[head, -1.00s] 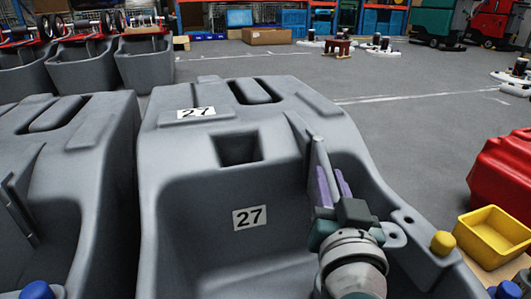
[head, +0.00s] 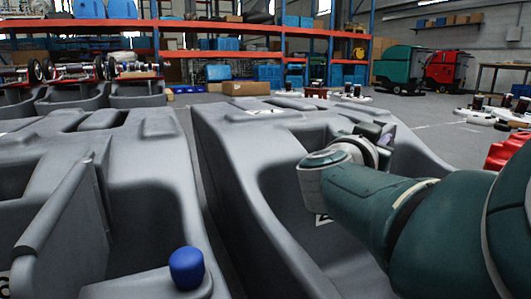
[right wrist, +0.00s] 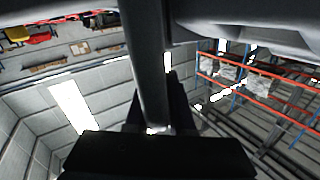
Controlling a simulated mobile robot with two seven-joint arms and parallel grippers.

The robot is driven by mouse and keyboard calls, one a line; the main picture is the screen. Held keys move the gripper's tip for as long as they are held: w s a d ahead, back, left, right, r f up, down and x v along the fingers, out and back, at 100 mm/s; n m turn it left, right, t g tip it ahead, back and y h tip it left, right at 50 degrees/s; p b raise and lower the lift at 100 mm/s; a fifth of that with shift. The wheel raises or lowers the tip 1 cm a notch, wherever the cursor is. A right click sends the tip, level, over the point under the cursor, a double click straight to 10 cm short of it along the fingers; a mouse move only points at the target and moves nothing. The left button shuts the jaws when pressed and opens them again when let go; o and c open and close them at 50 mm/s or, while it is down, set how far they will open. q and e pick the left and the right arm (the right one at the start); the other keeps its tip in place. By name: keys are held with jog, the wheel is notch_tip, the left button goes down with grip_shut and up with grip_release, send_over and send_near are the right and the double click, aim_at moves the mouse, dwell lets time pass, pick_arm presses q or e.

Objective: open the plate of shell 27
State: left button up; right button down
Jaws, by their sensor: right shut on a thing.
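Shell 27 (head: 232,140) is the grey tank in the middle of the head view. Its top label (head: 262,111) is seen edge-on, and its inner label (head: 323,220) is mostly covered by my arm. My right gripper (head: 374,132) is over the shell's right side, with only a bit of purple finger showing behind the wrist. In the right wrist view, my right gripper (right wrist: 155,128) is shut on a long grey bar-like edge, which looks like the plate (right wrist: 146,60). In the head view the plate is hidden behind my arm, so its angle cannot be told. My left gripper is out of view.
A neighbouring grey shell (head: 130,160) stands close on the left, with its own plate (head: 62,205) and a blue knob (head: 186,268). A narrow gap separates the shells. A red container (head: 508,150) is at the right.

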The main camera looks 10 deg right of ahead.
jog(key=shift+w+a, duration=0.1)
jog(key=shift+a, duration=0.05)
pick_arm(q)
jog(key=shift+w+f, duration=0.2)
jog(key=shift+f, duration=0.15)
pick_arm(e)
jog(key=shift+w+a, duration=0.1)
jog(key=shift+a, duration=0.05)
jog(key=c, duration=1.2)
grip_release()
jog(key=o, duration=0.4)
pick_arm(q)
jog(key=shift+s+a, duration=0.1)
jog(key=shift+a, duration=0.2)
